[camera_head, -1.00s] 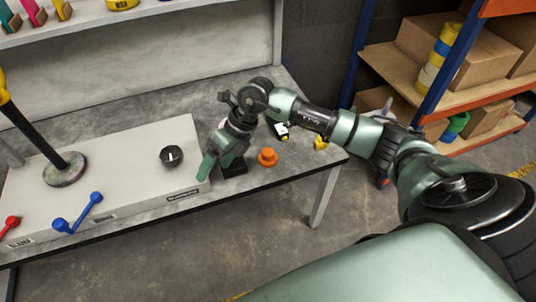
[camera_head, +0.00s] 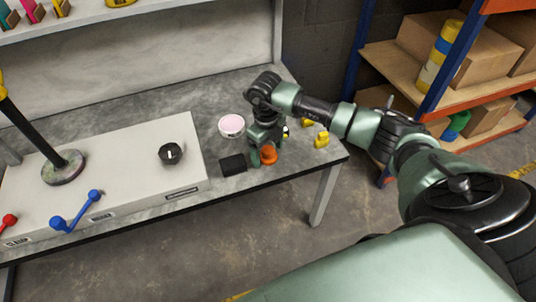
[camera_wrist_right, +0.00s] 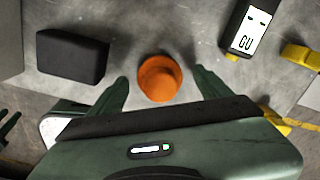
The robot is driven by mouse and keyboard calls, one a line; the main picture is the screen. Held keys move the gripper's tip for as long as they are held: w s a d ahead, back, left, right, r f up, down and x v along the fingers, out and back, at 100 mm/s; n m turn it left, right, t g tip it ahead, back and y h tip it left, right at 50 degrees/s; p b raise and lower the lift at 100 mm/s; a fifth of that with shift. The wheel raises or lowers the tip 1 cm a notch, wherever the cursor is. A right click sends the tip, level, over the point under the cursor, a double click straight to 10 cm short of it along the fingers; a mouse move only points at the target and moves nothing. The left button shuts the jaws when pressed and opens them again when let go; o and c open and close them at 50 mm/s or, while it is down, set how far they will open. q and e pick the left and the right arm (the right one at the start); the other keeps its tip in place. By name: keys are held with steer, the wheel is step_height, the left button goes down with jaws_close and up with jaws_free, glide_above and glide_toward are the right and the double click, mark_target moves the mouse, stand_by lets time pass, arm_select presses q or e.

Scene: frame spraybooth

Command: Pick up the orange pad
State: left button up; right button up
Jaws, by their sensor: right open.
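The orange pad (camera_head: 268,156) sits on the grey table near its front right part. It is a round orange piece with a narrower raised top, and it shows whole in the right wrist view (camera_wrist_right: 159,78). My right gripper (camera_head: 262,158) is over it, pointing down. In the right wrist view the gripper's two green fingers (camera_wrist_right: 162,90) are apart, one on each side of the pad, with visible gaps and nothing held. In the head view the gripper partly hides the pad.
A black block (camera_head: 233,165) lies just left of the pad. A pink-topped round tin (camera_head: 231,125) stands behind. Yellow pieces (camera_head: 321,139) and a black-and-white labelled item (camera_wrist_right: 249,28) lie to the right. A white raised box (camera_head: 120,165) fills the table's left side.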

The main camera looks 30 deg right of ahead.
mark_target(267, 149)
steer(key=c, duration=1.5)
steer(key=shift+o, duration=0.2)
